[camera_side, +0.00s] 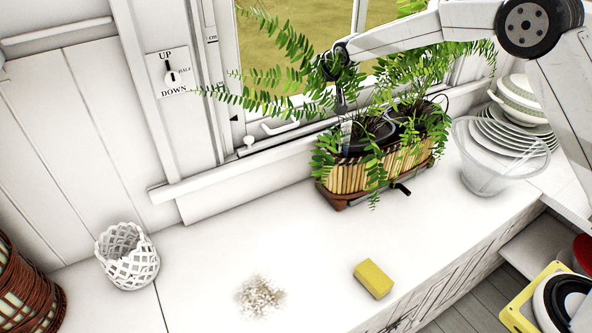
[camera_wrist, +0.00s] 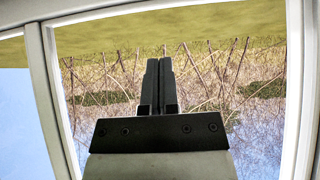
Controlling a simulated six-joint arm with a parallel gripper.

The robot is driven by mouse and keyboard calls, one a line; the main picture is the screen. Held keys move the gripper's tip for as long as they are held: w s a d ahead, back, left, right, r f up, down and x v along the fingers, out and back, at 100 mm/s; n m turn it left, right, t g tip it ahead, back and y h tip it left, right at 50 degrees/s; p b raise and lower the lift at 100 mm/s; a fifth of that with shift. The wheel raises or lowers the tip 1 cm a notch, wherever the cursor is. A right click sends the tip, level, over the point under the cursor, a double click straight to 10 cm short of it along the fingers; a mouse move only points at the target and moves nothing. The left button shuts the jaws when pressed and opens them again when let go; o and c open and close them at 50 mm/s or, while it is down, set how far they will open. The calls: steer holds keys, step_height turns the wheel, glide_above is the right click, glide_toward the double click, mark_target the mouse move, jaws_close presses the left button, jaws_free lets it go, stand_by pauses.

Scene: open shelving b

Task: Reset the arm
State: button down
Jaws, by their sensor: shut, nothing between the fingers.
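My gripper (camera_wrist: 160,68) is shut and empty in the wrist view, its two dark fingers side by side against the window. In the side view my white arm reaches in from the upper right, and its end is among the fern fronds in front of the window. The fronds partly hide my gripper there, and I cannot tell whether it touches them. The fern planter (camera_side: 375,168), a woven basket, stands on the white counter (camera_side: 220,250) below.
A yellow sponge (camera_side: 373,279) and a pile of crumbs (camera_side: 260,296) lie on the counter. A white lattice cup (camera_side: 128,257) stands at left. A clear bowl (camera_side: 490,165) and stacked plates (camera_side: 520,130) are at right. The counter's middle is mostly clear.

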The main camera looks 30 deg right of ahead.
steer(key=shift+r, duration=1.35)
steer(key=s+a+f+m+g, duration=0.1)
steer(key=s+g, duration=0.1)
steer(key=s, duration=0.8)
steer(key=s+a+f+m+g, duration=0.1)
steer(key=s+f, duration=0.1)
steer(key=s, duration=0.8)
steer(key=s+d+f+n+g, duration=0.1)
steer(key=s+d+f, duration=0.1)
steer(key=s, duration=0.8)
steer(key=s+d+f+n+g, duration=0.1)
steer(key=s+d+f+g, duration=0.1)
steer(key=s, duration=0.8)
step_height(320, 180, down, 2)
steer(key=shift+d+f, duration=0.25)
steer(key=shift+d, duration=0.5)
